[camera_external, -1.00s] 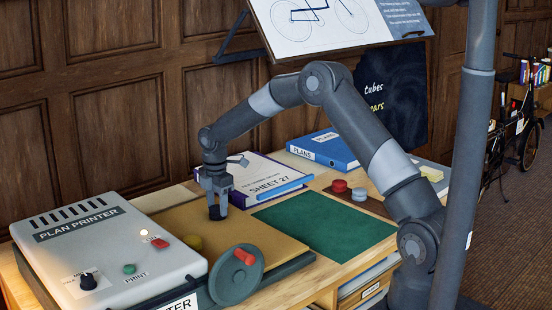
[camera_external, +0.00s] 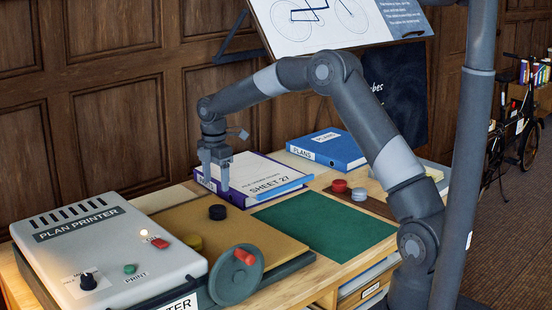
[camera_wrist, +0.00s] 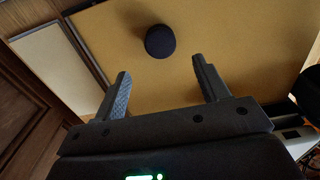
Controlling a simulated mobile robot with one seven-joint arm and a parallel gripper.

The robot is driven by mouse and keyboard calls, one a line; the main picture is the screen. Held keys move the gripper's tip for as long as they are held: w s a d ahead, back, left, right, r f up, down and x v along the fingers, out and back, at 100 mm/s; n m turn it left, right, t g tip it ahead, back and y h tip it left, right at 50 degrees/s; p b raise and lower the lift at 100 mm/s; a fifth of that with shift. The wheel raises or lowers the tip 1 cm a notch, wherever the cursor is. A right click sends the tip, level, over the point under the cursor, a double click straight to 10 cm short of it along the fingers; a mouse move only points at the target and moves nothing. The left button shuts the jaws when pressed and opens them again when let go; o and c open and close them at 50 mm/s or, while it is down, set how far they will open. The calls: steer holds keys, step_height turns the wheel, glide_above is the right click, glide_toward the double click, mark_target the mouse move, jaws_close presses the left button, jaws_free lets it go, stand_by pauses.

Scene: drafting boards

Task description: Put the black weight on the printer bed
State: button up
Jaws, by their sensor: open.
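The black weight (camera_external: 217,212) stands on the tan printer bed (camera_external: 255,236), towards its back edge. It also shows in the wrist view (camera_wrist: 160,41), beyond my fingertips and apart from them. My gripper (camera_external: 215,187) is open and empty, raised above and behind the weight, near the sheet stack. Its two spread fingers show in the wrist view (camera_wrist: 160,82) with nothing between them. A yellow weight (camera_external: 189,243) also sits on the bed, left of the black one, partly behind the printer housing.
The plan printer (camera_external: 105,250) stands at the left, with a crank wheel (camera_external: 237,275) at the bed's front. The Sheet 27 stack (camera_external: 265,178) and blue plans binder (camera_external: 327,149) lie behind. Red (camera_external: 339,186) and grey (camera_external: 359,194) weights sit right. The green mat (camera_external: 325,225) is clear.

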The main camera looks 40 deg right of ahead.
steer(key=s+r+m+t, duration=0.1)
steer(key=s+r+m, duration=0.1)
steer(key=s+r, duration=0.4)
steer(key=s+r+m, duration=0.2)
steer(key=s+r, duration=0.1)
steer(key=r, duration=0.5)
steer(key=s+d+r+m+t, duration=0.25)
steer(key=s+r+m, duration=0.35)
steer(key=s, duration=0.7)
steer(key=s+d+f+m+t, duration=0.1)
steer(key=s+m, duration=0.3)
steer(key=s, duration=0.6)
steer(key=s+d+m+t, duration=0.1)
steer(key=s+m, duration=0.3)
steer(key=s, duration=0.7)
steer(key=shift+d+f, duration=0.35)
steer(key=shift+d, duration=0.15)
steer(key=shift+s, duration=0.1)
